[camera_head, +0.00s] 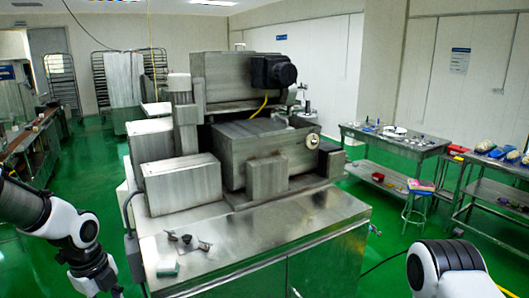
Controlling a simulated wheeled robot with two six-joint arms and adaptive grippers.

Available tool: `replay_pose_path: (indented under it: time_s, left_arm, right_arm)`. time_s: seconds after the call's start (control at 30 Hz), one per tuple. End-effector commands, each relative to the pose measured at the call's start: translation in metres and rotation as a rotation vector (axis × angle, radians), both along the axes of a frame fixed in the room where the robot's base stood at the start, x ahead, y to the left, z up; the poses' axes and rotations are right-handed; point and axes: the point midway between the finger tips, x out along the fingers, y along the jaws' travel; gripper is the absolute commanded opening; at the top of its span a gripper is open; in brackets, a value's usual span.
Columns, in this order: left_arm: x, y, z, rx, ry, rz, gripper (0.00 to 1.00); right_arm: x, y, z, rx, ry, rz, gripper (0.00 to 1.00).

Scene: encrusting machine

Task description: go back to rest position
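My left arm comes in from the left edge and bends down toward the bottom left. Its gripper lies below the frame. My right arm shows only as a white and black link at the bottom right, and its gripper is also out of frame. The steel encrusting machine (182,184) stands ahead on a steel cabinet top (250,232). Neither visible arm part appears to touch the machine or the cabinet.
Steel tables (403,143) with tools and a stool (417,197) stand at right. A workbench (30,140) and racks (62,82) are at left. Green floor is open between them.

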Motion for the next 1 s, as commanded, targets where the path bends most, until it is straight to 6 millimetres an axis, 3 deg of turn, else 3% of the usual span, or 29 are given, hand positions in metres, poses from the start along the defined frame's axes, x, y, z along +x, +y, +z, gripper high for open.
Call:
replay_pose_path:
  time_s: [0.03, 0.17, 0.37, 0.57, 0.7, 0.8, 0.87, 1.0]
  left_arm:
    - [-0.004, -0.001, -0.022, 0.006, 0.03, -0.004, 0.33]
    - [-0.022, -0.005, -0.068, 0.02, 0.118, -0.02, 0.33]
    - [-0.071, -0.02, -0.161, 0.032, 0.297, -0.039, 0.33]
    - [-0.164, -0.053, -0.3, 0.042, 0.488, 0.128, 0.33]
    - [-0.24, -0.077, -0.382, 0.091, 0.55, 0.469, 0.33]
    - [-0.287, -0.09, -0.421, 0.146, 0.51, 0.857, 0.33]
    - [-0.295, -0.093, -0.428, 0.158, 0.441, 1.098, 0.33]
    - [-0.27, -0.09, -0.422, 0.072, 0.22, 1.617, 0.33]
  right_arm:
    - [0.001, 0.0, -0.01, 0.0, -0.001, 0.0, 0.78]
    - [0.001, 0.0, -0.023, 0.0, -0.001, 0.0, 0.78]
    - [0.0, 0.0, -0.051, 0.0, 0.0, 0.0, 0.78]
    - [0.001, 0.0, -0.096, 0.0, 0.0, 0.0, 0.78]
    - [0.001, 0.0, -0.126, 0.0, 0.0, 0.0, 0.78]
    - [0.001, 0.0, -0.142, 0.0, 0.0, 0.0, 0.78]
    - [0.001, 0.0, -0.143, 0.0, 0.0, 0.0, 0.78]
    - [0.001, 0.0, -0.137, 0.0, -0.001, 0.0, 0.78]
